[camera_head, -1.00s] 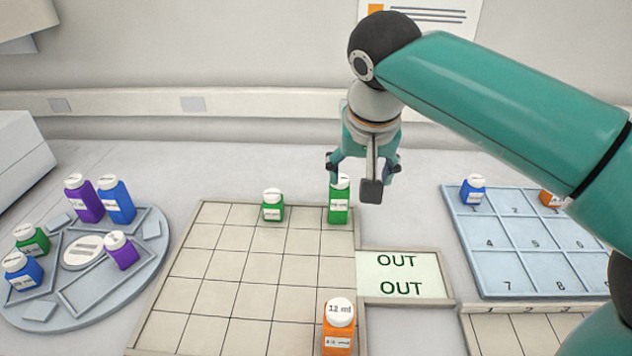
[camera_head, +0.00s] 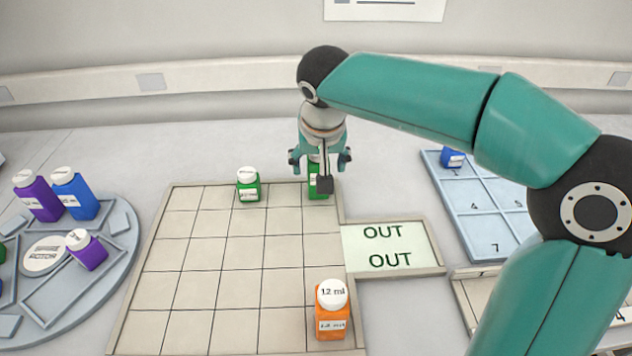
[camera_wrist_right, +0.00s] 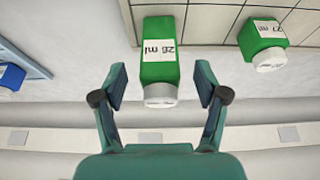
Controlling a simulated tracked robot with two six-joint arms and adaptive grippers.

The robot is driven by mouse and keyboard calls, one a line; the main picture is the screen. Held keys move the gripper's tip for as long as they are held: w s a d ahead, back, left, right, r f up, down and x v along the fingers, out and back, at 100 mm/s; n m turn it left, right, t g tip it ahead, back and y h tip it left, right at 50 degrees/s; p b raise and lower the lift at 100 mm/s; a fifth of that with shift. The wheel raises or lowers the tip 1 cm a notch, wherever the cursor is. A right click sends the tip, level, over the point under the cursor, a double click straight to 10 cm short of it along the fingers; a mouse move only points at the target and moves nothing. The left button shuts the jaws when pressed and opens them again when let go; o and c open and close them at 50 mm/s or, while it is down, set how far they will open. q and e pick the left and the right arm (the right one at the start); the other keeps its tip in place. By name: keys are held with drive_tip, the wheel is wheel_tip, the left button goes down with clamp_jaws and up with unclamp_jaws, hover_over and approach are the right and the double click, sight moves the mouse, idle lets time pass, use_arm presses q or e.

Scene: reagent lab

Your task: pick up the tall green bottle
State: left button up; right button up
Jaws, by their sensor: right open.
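The tall green bottle (camera_head: 318,184) stands at the far right corner of the grid tray (camera_head: 222,242). In the head view its upper part is mostly hidden behind my right gripper (camera_head: 320,170). In the right wrist view the tall green bottle (camera_wrist_right: 160,58), labelled 26 ml, has its white cap between the fingers of my right gripper (camera_wrist_right: 162,88). The fingers are open, with a gap on each side of it. A shorter green bottle (camera_head: 248,186) stands to its left on the tray; it also shows in the right wrist view (camera_wrist_right: 263,42). My left gripper is not in view.
An orange bottle (camera_head: 332,312) stands at the tray's near right. The OUT pad (camera_head: 392,247) lies to the tray's right, and a blue numbered rack (camera_head: 472,210) beyond it. A round carousel (camera_head: 118,235) with several bottles stands at left. The tray's middle is clear.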

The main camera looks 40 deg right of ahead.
drive_tip(key=shift+x, duration=2.8)
drive_tip(key=shift+w, duration=0.2)
drive_tip(key=c, duration=1.2)
drive_tip(key=shift+c, duration=0.2)
drive_tip(key=shift+r, duration=0.15)
